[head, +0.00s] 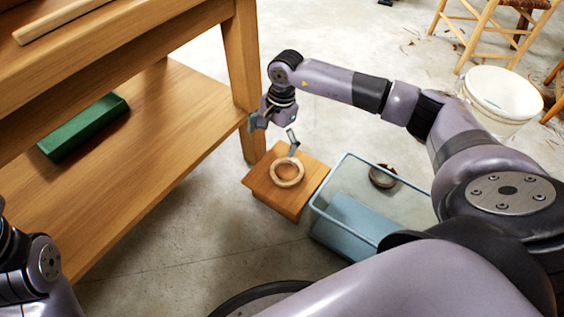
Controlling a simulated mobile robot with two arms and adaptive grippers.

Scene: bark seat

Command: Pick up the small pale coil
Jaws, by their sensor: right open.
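The small pale coil (287,184), a ring of light material, lies flat on a low wooden block or stool (264,187) on the floor. My right gripper (272,136) is above and slightly left of the coil, with its fingers spread apart and nothing between them. One fingertip shows just above the coil's far edge; I cannot tell whether it touches. My left arm shows at the lower left, but its gripper is out of view.
A white bucket (500,98) and chairs stand at the back right.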

